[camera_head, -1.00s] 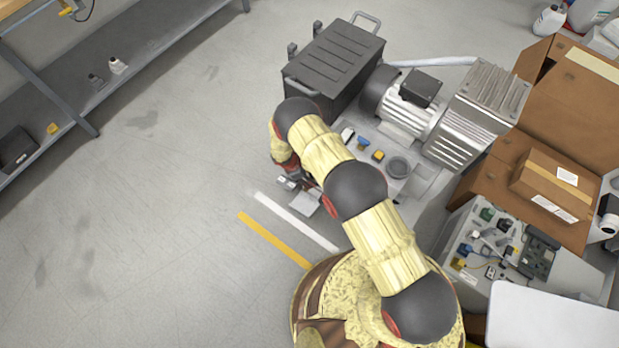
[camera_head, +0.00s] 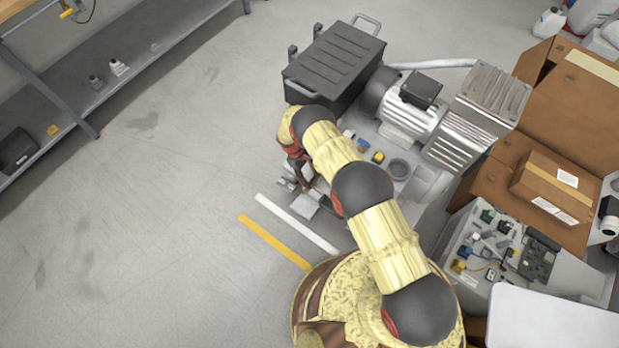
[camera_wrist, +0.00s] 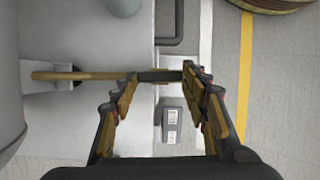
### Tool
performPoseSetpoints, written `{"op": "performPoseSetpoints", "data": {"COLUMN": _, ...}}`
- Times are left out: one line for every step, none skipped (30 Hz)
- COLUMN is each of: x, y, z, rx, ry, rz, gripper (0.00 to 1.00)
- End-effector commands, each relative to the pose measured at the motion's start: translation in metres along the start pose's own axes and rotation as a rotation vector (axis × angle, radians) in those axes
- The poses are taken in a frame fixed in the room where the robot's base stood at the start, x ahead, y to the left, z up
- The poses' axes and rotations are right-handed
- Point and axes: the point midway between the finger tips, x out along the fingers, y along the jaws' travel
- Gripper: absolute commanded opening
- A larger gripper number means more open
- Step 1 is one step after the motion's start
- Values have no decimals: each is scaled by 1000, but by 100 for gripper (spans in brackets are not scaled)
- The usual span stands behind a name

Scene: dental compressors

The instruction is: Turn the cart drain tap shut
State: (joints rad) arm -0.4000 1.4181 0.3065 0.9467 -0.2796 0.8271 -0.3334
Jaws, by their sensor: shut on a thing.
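The drain tap's lever (camera_wrist: 80,76) shows in the wrist view as a long, thin brass-coloured bar running left to right, with a dark end piece between my fingertips. My gripper (camera_wrist: 161,76) has a finger on each side of that dark end and is shut on it. In the head view my gripper (camera_head: 296,187) is low at the near left side of the compressor cart (camera_head: 398,169). My arm hides the tap there, and the valve body cannot be made out clearly.
A black ribbed box (camera_head: 335,62) and a silver motor (camera_head: 410,113) are on the cart. Open cardboard boxes (camera_head: 560,95) stand to the right. White and yellow floor lines (camera_head: 275,242) lie in front. The floor at left is clear up to a shelf (camera_head: 125,85).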

Motion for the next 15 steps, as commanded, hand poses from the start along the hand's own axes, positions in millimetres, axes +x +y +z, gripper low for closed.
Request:
{"op": "performPoseSetpoints", "data": {"x": 0, "y": 0, "z": 0, "rx": 15, "ry": -1, "rz": -7, "gripper": 20}}
{"op": "performPoseSetpoints", "data": {"x": 0, "y": 0, "z": 0, "rx": 24, "ry": -1, "rz": -10, "gripper": 20}}
{"op": "performPoseSetpoints", "data": {"x": 0, "y": 0, "z": 0, "rx": 33, "ry": -1, "rz": -14, "gripper": 20}}
{"op": "performPoseSetpoints", "data": {"x": 0, "y": 0, "z": 0, "rx": 40, "ry": -1, "rz": -17, "gripper": 20}}
{"op": "performPoseSetpoints", "data": {"x": 0, "y": 1, "z": 0, "rx": 45, "ry": -1, "rz": -19, "gripper": 20}}
{"op": "performPoseSetpoints", "data": {"x": 0, "y": 1, "z": 0, "rx": 51, "ry": -1, "rz": -21, "gripper": 20}}
{"op": "performPoseSetpoints", "data": {"x": 0, "y": 1, "z": 0, "rx": 54, "ry": -1, "rz": -22, "gripper": 20}}
{"op": "performPoseSetpoints", "data": {"x": 0, "y": 1, "z": 0, "rx": 57, "ry": -1, "rz": -23, "gripper": 20}}
{"op": "performPoseSetpoints", "data": {"x": 0, "y": 1, "z": 1, "rx": 60, "ry": -1, "rz": -24, "gripper": 20}}
{"op": "performPoseSetpoints", "data": {"x": 0, "y": 1, "z": 1, "rx": 61, "ry": -1, "rz": -25, "gripper": 20}}
{"op": "performPoseSetpoints", "data": {"x": 0, "y": 1, "z": 1, "rx": 62, "ry": -1, "rz": -26, "gripper": 20}}
{"op": "performPoseSetpoints", "data": {"x": 0, "y": 1, "z": 1, "rx": 63, "ry": -1, "rz": -26, "gripper": 20}}
{"op": "performPoseSetpoints", "data": {"x": 0, "y": 1, "z": 1, "rx": 64, "ry": -1, "rz": -26, "gripper": 20}}
{"op": "performPoseSetpoints", "data": {"x": 0, "y": 1, "z": 1, "rx": 64, "ry": -1, "rz": -26, "gripper": 20}}
{"op": "performPoseSetpoints", "data": {"x": 0, "y": 1, "z": 1, "rx": 64, "ry": -1, "rz": -26, "gripper": 20}}
